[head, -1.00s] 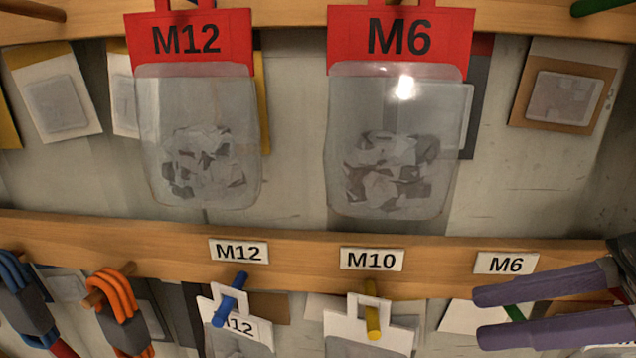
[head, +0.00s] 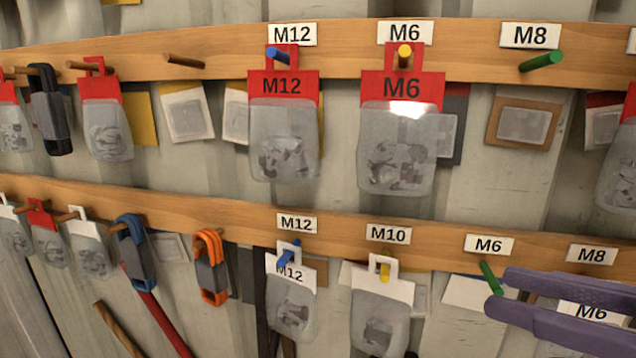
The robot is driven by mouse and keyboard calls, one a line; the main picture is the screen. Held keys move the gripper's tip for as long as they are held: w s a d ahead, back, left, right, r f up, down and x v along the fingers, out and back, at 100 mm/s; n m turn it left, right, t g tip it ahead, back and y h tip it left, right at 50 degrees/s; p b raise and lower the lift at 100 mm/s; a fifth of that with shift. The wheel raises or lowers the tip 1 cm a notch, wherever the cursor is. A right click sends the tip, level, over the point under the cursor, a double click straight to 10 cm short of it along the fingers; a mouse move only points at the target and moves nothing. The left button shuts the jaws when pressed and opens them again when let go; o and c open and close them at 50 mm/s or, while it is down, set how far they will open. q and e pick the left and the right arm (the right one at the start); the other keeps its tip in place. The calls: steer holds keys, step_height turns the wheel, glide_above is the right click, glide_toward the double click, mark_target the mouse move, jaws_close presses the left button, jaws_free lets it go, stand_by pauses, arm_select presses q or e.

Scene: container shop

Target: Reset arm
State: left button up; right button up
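My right gripper (head: 499,292) is at the lower right, with two purple fingers pointing left. The fingers are apart, and nothing shows held at their tips. The tips are close to the green peg (head: 490,278) under the lower M6 label (head: 489,244); I cannot tell whether they touch it. A white card marked M6 (head: 592,312) shows between the fingers further right, partly hidden by them. My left gripper is out of view.
Red-topped M12 (head: 283,86) and M6 (head: 400,88) bags hang on the upper rail (head: 225,66). White-topped bags hang on the lower rail (head: 345,229) at M12 and M10. The upper green peg (head: 541,61) at M8 is bare. Blue (head: 136,252) and orange (head: 211,266) clamps hang at left.

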steer(key=s+d+m+h+p, duration=0.2)
steer(key=d+m+h+p, duration=0.25)
steer(key=m+h, duration=0.45)
steer(key=s+a+f+g, duration=0.2)
steer(key=s+g, duration=0.2)
steer(key=s, duration=0.3)
steer(key=s+a+f+n+g+p, duration=0.1)
steer(key=s+a+f+g, duration=0.1)
steer(key=s, duration=0.6)
steer(key=shift+f+n+g, duration=0.3)
steer(key=shift+f+g, duration=0.3)
steer(key=shift+g, duration=0.6)
